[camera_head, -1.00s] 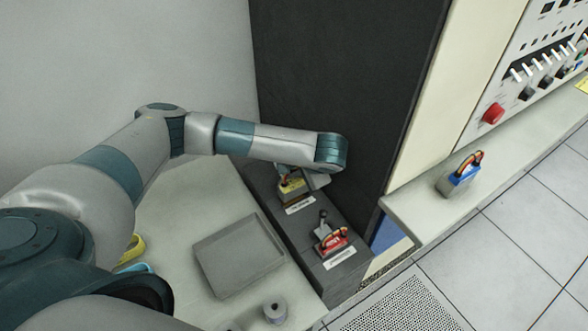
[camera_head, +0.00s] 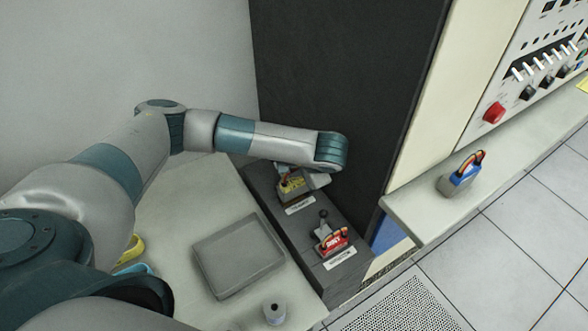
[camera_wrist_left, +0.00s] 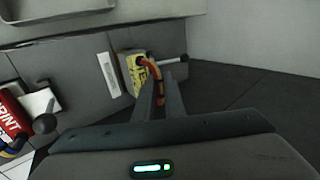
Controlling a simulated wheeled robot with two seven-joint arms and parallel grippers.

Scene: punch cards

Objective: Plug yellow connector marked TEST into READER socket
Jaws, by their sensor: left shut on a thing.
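The yellow connector (camera_head: 292,185) sits at the upper labelled socket (camera_head: 297,204) on the dark grey box, partly hidden under my left gripper. In the left wrist view the yellow connector (camera_wrist_left: 138,75) has dark lettering, only partly readable, and an orange-red cable loop on it. My left gripper (camera_wrist_left: 162,90) is shut on this connector at its loop. In the head view my left gripper (camera_head: 306,178) is mostly hidden by its wrist. I cannot tell whether the connector is fully seated. The socket label is too small to read. My right gripper is not in view.
A red connector (camera_head: 333,241) sits in the lower socket of the grey box, beside a lever (camera_head: 323,216). A blue connector (camera_head: 462,176) stands on the ledge at right. A grey tray (camera_head: 238,256) and a small roll (camera_head: 275,311) lie on the table. A dark cabinet (camera_head: 340,90) rises behind.

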